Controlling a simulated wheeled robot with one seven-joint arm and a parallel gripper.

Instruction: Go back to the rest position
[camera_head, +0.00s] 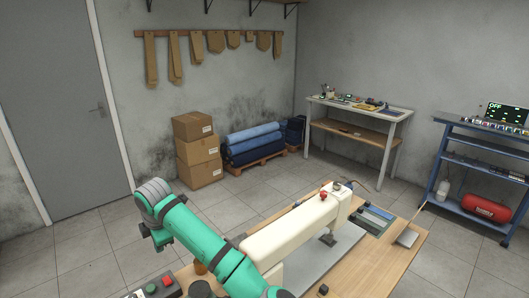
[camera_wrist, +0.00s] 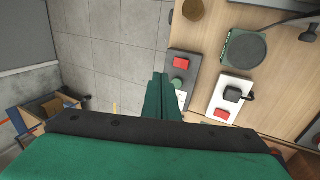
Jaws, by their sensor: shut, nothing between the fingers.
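My gripper (camera_wrist: 161,78) shows in the wrist view as two green fingers pressed together with nothing between them. It appears over the tiled floor, just off the left edge of the wooden table (camera_wrist: 279,85). Beside the fingertips, at that edge, is a grey control box (camera_wrist: 188,62) with a red and a green button. My green arm crosses the lower left of the head view; the fingertips cannot be made out there.
A cream sewing machine (camera_head: 295,232) stands on the table near my arm. A white box with a red button (camera_wrist: 230,97) and a round dark-green device (camera_wrist: 243,48) lie farther right. Stacked cartons (camera_head: 196,150) and fabric rolls (camera_head: 252,143) are by the wall.

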